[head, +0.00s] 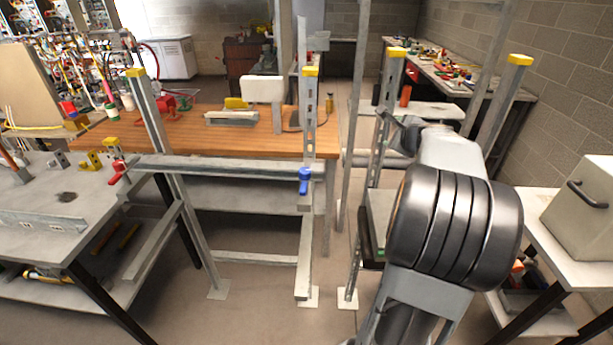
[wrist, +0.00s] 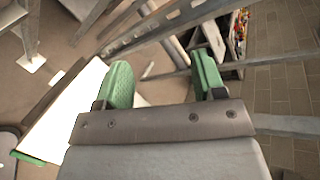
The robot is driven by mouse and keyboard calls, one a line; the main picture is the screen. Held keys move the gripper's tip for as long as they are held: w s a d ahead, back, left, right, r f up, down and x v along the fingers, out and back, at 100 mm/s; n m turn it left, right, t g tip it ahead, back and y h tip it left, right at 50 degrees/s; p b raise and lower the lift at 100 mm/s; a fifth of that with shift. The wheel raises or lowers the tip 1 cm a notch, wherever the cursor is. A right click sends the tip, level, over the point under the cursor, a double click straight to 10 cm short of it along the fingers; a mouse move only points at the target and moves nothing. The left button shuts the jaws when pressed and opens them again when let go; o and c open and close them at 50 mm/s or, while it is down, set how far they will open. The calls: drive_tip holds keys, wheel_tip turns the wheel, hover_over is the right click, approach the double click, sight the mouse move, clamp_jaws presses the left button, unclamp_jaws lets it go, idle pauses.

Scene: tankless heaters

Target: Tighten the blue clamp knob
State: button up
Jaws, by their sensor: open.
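The blue clamp knob (head: 304,181) is on the right end of a horizontal metal bar (head: 230,168), where the bar meets an upright slotted post (head: 307,120). Its handle points up and down. In the head view my arm is at the right, and my gripper is mostly hidden behind it. In the wrist view my gripper (wrist: 162,80) shows two green-padded fingers, spread apart with nothing between them. Grey metal struts lie beyond the fingers. I do not see the blue knob in the wrist view.
A similar red knob (head: 118,172) is at the bar's left end. Behind the frame stands a wooden-topped table (head: 220,143). A grey workbench (head: 60,210) is at the left. A beige box (head: 580,205) sits on a table at the right. Several upright posts crowd my arm.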

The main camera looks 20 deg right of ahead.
drive_tip(key=s+a+f+y, duration=0.2)
drive_tip(key=a+f+y, duration=0.2)
drive_tip(key=a+y, duration=0.65)
drive_tip(key=g+y, duration=0.3)
approach(306, 170)
drive_tip(key=shift+t, duration=0.3)
drive_tip(key=p+x, duration=0.1)
drive_tip(key=x, duration=0.9)
drive_tip(key=shift+a+f, duration=0.2)
drive_tip(key=shift+f, duration=0.05)
drive_tip(key=c, duration=0.9)
drive_tip(key=shift+s+m+t+h+b, duration=0.1)
drive_tip(key=shift+m+t+h+b, duration=0.25)
drive_tip(key=shift+m+h, duration=0.6)
